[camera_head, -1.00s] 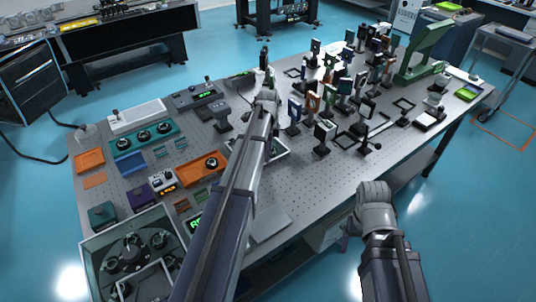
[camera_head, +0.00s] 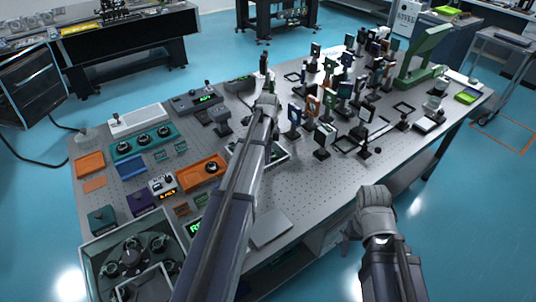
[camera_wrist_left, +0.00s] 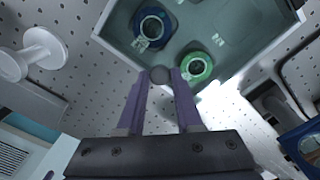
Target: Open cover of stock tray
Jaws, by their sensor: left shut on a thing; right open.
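The stock tray (camera_wrist_left: 112,40) fills the top of the left wrist view, a pale-rimmed box with a blue ring-shaped part (camera_wrist_left: 152,28) and a green one (camera_wrist_left: 196,67) showing inside. A grey ball knob (camera_wrist_left: 160,75) sits at its near edge. My left gripper (camera_wrist_left: 168,80) has its purple fingers shut on this knob. In the head view the tray (camera_head: 279,154) is mostly behind my left forearm, and the left fingertips are hidden there. I cannot tell how far the cover is raised. My right gripper (camera_head: 347,241) is open and empty, off the table's front edge.
Several optic mounts (camera_head: 322,140) stand close together to the right of the tray. An orange tray (camera_head: 203,174) and control boxes lie to the left. A flat grey plate (camera_head: 270,229) lies near the front edge. A white spool-shaped post (camera_wrist_left: 32,53) stands left in the wrist view.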

